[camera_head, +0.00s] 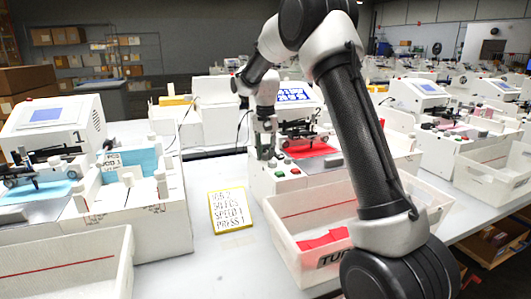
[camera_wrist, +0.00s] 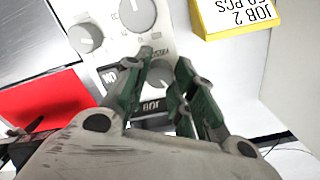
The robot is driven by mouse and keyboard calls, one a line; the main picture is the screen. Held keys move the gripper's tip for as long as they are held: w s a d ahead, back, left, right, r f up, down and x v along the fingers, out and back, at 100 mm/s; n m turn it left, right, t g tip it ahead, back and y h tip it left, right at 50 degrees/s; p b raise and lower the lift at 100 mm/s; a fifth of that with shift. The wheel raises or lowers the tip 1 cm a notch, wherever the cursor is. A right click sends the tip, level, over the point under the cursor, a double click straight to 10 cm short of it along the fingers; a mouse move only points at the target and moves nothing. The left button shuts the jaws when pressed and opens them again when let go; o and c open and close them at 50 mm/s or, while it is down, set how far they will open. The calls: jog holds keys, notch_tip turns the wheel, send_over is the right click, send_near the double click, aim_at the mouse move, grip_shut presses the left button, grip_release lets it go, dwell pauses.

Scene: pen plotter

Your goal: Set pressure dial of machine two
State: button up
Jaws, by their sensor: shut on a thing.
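Machine two (camera_head: 262,180) is the white plotter in the middle of the head view, with a blue screen (camera_head: 294,95) and a red sheet (camera_head: 309,149). My gripper (camera_head: 266,150) points down over its left front panel. In the wrist view, my gripper (camera_wrist: 165,61) has its green fingers closed around a grey dial (camera_wrist: 160,74). The label beside this dial is partly hidden and too small to read surely. Two other grey dials (camera_wrist: 86,38) and (camera_wrist: 138,13) are on the same white panel, clear of the fingers. The held dial's pointer is hidden.
A yellow-framed job card (camera_head: 230,208) lies on the table left of the machine, with job, pieces, speed and press lines. A white bin (camera_head: 287,222) stands in front, below my arm. Machine one (camera_head: 68,128) is at left, with another white bin (camera_head: 70,262).

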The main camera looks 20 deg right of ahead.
aim_at(266, 154)
jog(key=n, duration=0.4)
jog(key=shift+n, duration=2.4)
jog(key=o, duration=0.8)
jog(key=shift+c, duration=0.2)
notch_tip(266, 154, up, 12)
